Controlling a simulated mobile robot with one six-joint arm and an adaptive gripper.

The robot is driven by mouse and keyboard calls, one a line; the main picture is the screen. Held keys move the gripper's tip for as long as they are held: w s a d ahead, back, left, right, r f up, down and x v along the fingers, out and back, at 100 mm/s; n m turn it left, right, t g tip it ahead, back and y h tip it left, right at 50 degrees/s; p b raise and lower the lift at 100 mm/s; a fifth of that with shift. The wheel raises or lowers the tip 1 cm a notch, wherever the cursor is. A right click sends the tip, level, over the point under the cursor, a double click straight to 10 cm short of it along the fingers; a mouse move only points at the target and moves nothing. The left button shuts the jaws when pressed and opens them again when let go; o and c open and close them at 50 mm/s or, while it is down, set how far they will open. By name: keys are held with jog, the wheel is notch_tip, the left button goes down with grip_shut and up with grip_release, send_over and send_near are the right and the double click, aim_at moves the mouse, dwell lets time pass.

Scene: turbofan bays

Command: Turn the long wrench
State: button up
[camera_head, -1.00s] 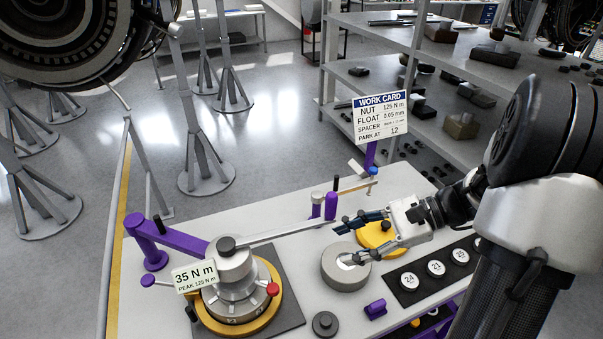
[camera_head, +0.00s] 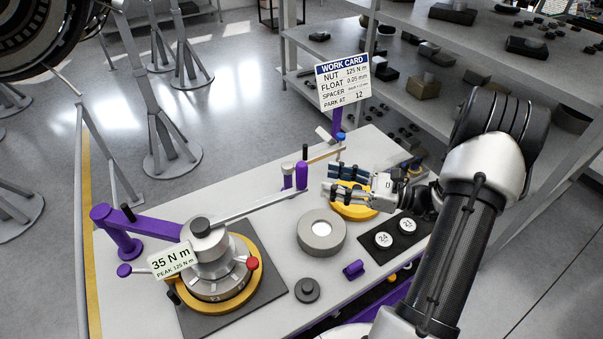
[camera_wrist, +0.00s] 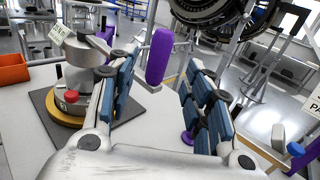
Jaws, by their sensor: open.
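The long wrench (camera_head: 262,205) is a grey bar running right from the silver hub (camera_head: 211,253) at the left of the bench. A purple upright grip (camera_head: 302,176) stands by its far end. My gripper (camera_head: 336,182) is open and empty, just right of that grip, with its fingers pointing left. In the wrist view a purple grip (camera_wrist: 159,55) shows beyond and between the spread fingers (camera_wrist: 162,85), apart from both. A tag (camera_head: 171,260) at the hub reads 35 N m, peak 125 N m. The wrench's end by the grip is partly unclear.
A grey ring (camera_head: 321,232) and a yellow disc (camera_head: 354,210) lie below and near my gripper. A work card (camera_head: 343,80) stands behind on a purple post. A black numbered tray (camera_head: 398,236) is at right. Shelves stand behind the bench.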

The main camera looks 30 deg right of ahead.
aim_at(302, 174)
jog(key=x, duration=0.8)
jog(key=shift+w+a, duration=0.25)
jog(key=shift+a, duration=0.1)
jog(key=shift+c, duration=0.5)
grip_shut()
